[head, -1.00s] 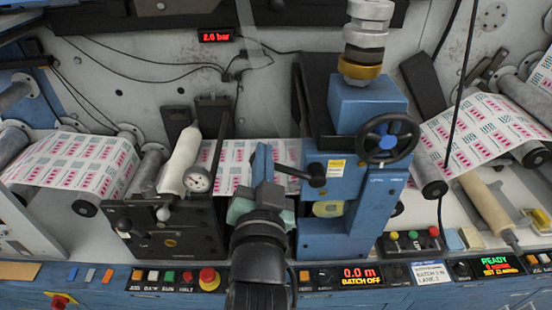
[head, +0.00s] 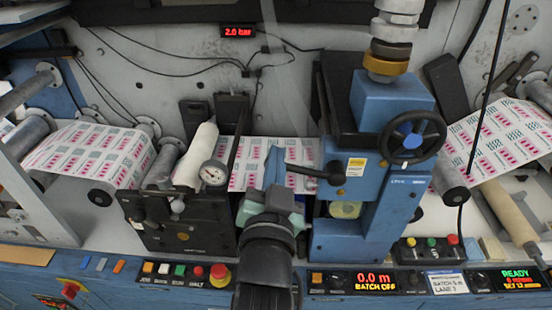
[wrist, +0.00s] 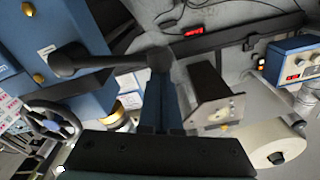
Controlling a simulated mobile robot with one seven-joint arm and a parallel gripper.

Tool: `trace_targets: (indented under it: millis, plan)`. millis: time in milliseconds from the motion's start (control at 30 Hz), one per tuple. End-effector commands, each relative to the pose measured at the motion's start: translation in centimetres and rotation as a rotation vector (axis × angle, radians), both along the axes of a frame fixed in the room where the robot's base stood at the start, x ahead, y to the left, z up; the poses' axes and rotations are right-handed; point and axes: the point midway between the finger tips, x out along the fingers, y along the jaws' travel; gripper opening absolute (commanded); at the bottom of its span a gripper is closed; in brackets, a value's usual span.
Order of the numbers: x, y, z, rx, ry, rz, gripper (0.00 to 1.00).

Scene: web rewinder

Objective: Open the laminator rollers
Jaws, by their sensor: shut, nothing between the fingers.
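A blue press-like unit (head: 376,108) with a black handwheel (head: 413,138) stands right of centre in the head view. A black lever (head: 315,171) sticks out left from its side; it also shows in the wrist view (wrist: 110,62). My gripper (head: 274,165) is shut and empty, its blue fingers upright at the lever's free end. In the wrist view the fingers (wrist: 160,105) reach up to the lever's dark end knob; I cannot tell whether they touch. Left stands a black unit (head: 180,222) with a pale roller (head: 196,152) and a gauge (head: 213,173). I cannot read which unit is the laminator.
Printed web (head: 88,155) runs across behind both units. Along the front edge are a red emergency button (head: 219,272), a batch display (head: 375,281) and a small button box (head: 431,248). A red pressure display (head: 238,31) hangs on the back wall. A black cable hangs at right.

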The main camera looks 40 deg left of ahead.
Motion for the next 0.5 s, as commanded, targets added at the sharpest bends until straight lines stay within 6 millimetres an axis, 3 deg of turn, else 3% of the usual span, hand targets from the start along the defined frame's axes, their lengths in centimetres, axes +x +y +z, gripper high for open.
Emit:
trace_targets:
  millis: [167, 367, 500]
  plan:
    - [0.4, 0.1, 1.1, 0.000, 0.000, 0.000, 0.00]
    - [1.6, 0.2, 4.5, 0.000, -0.002, -0.002, 0.00]
    - [-0.8, -1.3, 3.0, 0.001, 0.001, -0.003, 0.00]
